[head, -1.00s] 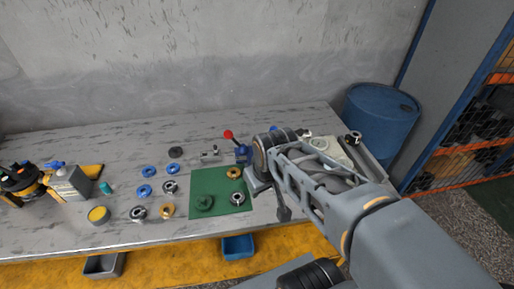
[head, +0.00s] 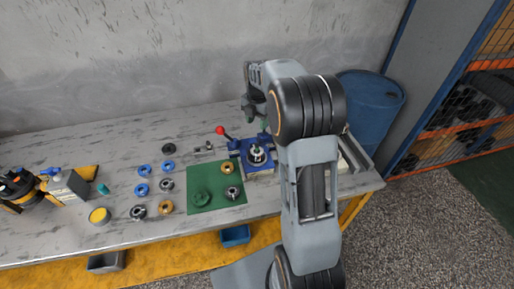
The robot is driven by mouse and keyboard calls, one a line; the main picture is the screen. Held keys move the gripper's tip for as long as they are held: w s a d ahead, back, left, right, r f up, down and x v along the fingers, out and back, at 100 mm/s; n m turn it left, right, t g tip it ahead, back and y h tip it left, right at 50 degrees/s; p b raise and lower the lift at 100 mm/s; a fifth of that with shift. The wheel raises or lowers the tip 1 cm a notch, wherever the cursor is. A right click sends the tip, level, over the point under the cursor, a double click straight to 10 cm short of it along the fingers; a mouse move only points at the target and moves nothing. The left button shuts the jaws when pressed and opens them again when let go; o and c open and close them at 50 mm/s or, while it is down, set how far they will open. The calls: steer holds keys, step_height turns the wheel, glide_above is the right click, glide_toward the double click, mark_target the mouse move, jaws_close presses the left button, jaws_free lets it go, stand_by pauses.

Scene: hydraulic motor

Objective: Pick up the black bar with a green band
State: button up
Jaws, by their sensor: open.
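I cannot make out the black bar with a green band for certain. A small dark upright piece with a greenish tint (head: 264,124) shows just below my gripper, behind the blue fixture, and it may be that bar. My gripper (head: 254,112) is open and points down over the back of the table, above and behind the blue fixture (head: 250,148). My own arm hides the part of the table right of the fixture. Whether the fingers are beside the dark piece or above it cannot be told.
The blue fixture has a red-knobbed lever (head: 220,130). A green mat (head: 213,198) holds several rings. Blue, orange and dark rings lie left of it on the grey table (head: 110,160). A blue barrel (head: 378,110) stands behind the table's right end. A concrete wall is behind.

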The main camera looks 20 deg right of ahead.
mark_target(257, 147)
step_height(257, 147, down, 13)
steer(key=shift+p, duration=1.1)
jaws_close()
